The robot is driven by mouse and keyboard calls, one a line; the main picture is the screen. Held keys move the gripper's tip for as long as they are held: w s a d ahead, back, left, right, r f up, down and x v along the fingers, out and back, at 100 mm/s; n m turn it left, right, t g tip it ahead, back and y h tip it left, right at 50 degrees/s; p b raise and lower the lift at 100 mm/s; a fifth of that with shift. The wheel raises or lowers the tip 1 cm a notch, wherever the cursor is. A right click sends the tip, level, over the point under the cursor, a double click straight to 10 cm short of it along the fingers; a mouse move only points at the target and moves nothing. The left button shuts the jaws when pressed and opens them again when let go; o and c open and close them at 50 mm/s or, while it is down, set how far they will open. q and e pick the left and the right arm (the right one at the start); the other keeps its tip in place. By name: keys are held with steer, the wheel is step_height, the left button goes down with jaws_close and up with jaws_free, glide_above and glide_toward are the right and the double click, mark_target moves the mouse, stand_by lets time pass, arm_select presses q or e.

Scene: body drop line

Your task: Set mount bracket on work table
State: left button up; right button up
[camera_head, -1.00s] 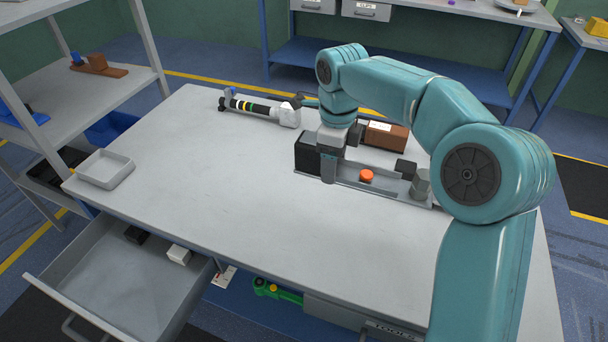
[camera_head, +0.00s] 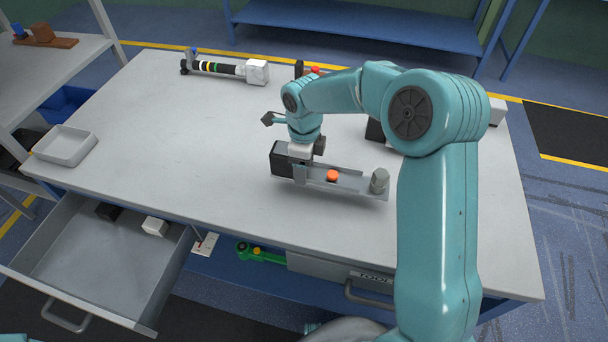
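The mount bracket (camera_head: 352,183) is a long grey channel carrying an orange knob (camera_head: 332,175) and a grey cylinder (camera_head: 379,180). A black block (camera_head: 286,157) sits at its left end. It is low over the work table (camera_head: 180,145), right of the middle; I cannot tell whether its underside touches. My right gripper (camera_head: 301,174) comes down at the bracket's left end and appears shut on its edge, with the fingertips partly hidden.
A striped cylindrical tool (camera_head: 222,68) lies at the back left of the table. A shallow grey tray (camera_head: 65,146) is at the left edge. An open drawer (camera_head: 105,245) juts out below the front edge. The table's middle left is clear.

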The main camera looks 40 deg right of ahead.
step_height(320, 180, down, 4)
steer(key=shift+d+r, duration=0.1)
steer(key=shift+r, duration=0.15)
steer(key=shift+f, duration=0.35)
steer(key=shift+r, duration=0.1)
steer(key=o, duration=1.5)
steer(key=shift+f, duration=0.2)
steer(key=shift+r, duration=0.1)
